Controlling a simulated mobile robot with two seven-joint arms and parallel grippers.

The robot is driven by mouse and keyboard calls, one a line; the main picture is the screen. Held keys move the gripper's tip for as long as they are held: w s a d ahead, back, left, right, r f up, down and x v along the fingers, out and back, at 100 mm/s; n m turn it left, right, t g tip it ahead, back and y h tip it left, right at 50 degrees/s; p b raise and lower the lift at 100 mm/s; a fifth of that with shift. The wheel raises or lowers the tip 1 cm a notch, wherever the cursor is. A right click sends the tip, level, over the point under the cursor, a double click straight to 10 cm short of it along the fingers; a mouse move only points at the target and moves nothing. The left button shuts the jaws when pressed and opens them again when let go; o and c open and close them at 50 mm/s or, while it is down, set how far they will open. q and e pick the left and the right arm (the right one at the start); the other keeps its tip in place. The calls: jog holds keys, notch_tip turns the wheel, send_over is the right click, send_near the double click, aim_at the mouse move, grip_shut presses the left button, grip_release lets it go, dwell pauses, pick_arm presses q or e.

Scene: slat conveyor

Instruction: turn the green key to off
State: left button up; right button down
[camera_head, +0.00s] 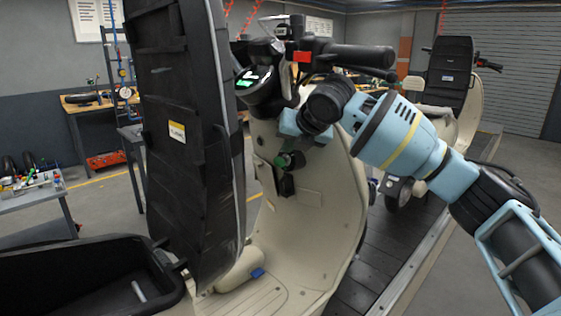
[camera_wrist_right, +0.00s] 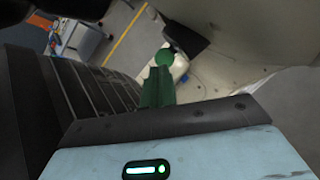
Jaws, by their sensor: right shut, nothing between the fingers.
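The green key (camera_head: 281,161) sits on the inner front panel of the cream scooter (camera_head: 315,198), below the handlebar. Its round green head also shows in the right wrist view (camera_wrist_right: 165,57). My right gripper (camera_head: 295,159) reaches down from above and its dark green fingers are at the key. They are shut with nothing between them in the right wrist view (camera_wrist_right: 157,78). The fingertips overlap the key's lower edge there, and I cannot tell whether they touch it. The key's exact angle and any markings are hidden or too small. My left gripper is not in view.
The raised black seat (camera_head: 185,110) stands close left of the key. The handlebar (camera_head: 350,56) is above, near my right wrist. A second scooter (camera_head: 450,85) stands behind on the slat conveyor (camera_head: 385,255). A workbench (camera_head: 40,195) is at the left.

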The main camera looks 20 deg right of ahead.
jog(key=shift+v, duration=1.6)
jog(key=shift+w, duration=0.1)
